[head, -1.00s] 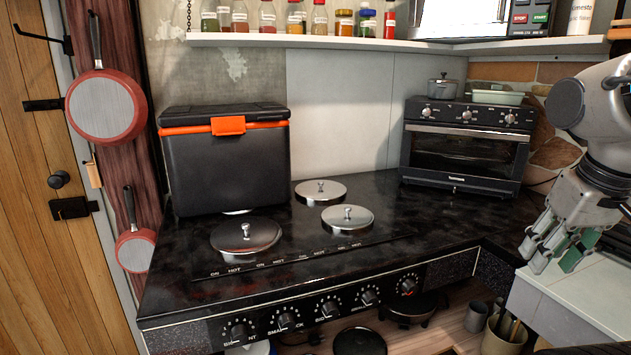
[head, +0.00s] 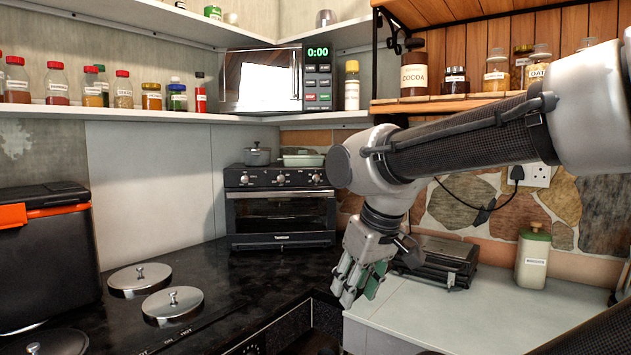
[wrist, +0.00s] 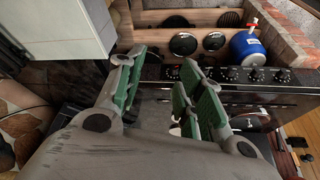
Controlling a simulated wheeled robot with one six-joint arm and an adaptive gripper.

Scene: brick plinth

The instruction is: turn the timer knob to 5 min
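A black toaster oven (head: 280,218) stands at the back of the dark counter. Its top strip has three pale knobs: left (head: 244,179), middle (head: 280,180) and right (head: 316,179). Their labels are too small to read, so I cannot tell which is the timer or where it points. My gripper (head: 357,285) hangs right of the oven and nearer to me, pointing down, apart from it. In the wrist view its green-padded fingers (wrist: 162,80) are spread with nothing held between them. The oven knobs are not discernible in the wrist view.
A microwave (head: 262,80) showing 0:00 sits on the shelf above. A pot (head: 257,156) and green dish (head: 303,160) rest on the oven. Lidded hotplates (head: 172,303) and a black box (head: 50,250) stand left.

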